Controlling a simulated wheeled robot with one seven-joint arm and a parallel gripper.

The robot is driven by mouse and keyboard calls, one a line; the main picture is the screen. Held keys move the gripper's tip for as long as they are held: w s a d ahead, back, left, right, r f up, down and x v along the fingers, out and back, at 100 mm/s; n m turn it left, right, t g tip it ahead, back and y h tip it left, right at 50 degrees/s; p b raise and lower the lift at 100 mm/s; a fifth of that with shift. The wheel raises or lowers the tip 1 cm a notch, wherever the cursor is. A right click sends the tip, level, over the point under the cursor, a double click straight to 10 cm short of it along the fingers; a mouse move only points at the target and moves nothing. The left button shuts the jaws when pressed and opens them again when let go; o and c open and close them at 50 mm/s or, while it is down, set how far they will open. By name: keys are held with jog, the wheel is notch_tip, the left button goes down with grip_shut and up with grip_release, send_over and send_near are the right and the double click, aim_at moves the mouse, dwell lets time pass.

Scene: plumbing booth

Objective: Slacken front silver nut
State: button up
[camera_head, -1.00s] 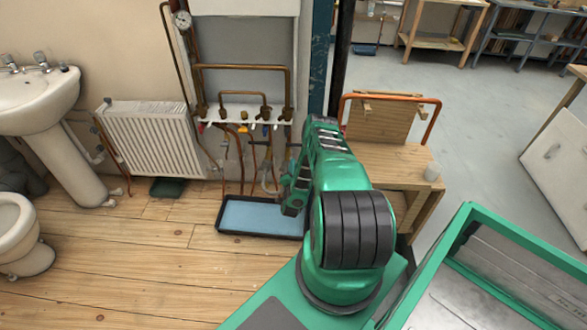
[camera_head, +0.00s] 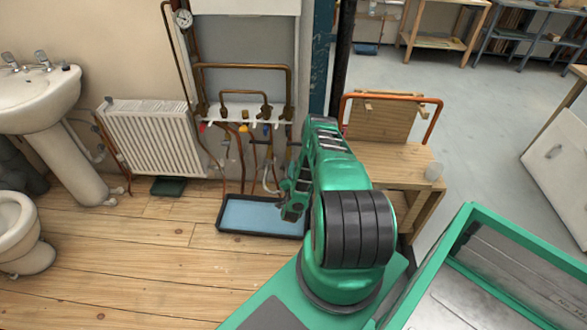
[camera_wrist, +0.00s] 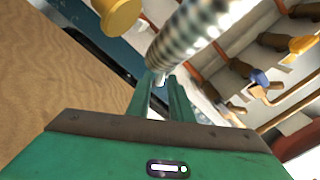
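A ribbed silver hose-like part (camera_wrist: 188,32) fills the upper middle of the wrist view, just beyond my fingertips. My gripper (camera_wrist: 161,82) points up at its lower end. Its two green fingers stand apart with a narrow gap, and a small bright spot shows between the tips. I cannot tell whether that spot is the front silver nut or whether the fingers touch it. In the head view the nut is too small to make out, and my arm hides part of the pipework under the boiler.
A yellow round part (camera_wrist: 118,14) is close on the left in the wrist view. A blue valve handle (camera_wrist: 260,78) is at the right. In the head view, a blue tray (camera_head: 262,216) lies below the pipes, a radiator (camera_head: 152,138) stands left and a wooden bench (camera_head: 392,165) right.

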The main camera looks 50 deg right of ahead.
jog(key=v, duration=0.8)
jog(key=shift+a+f, duration=0.1)
jog(key=shift+a, duration=0.05)
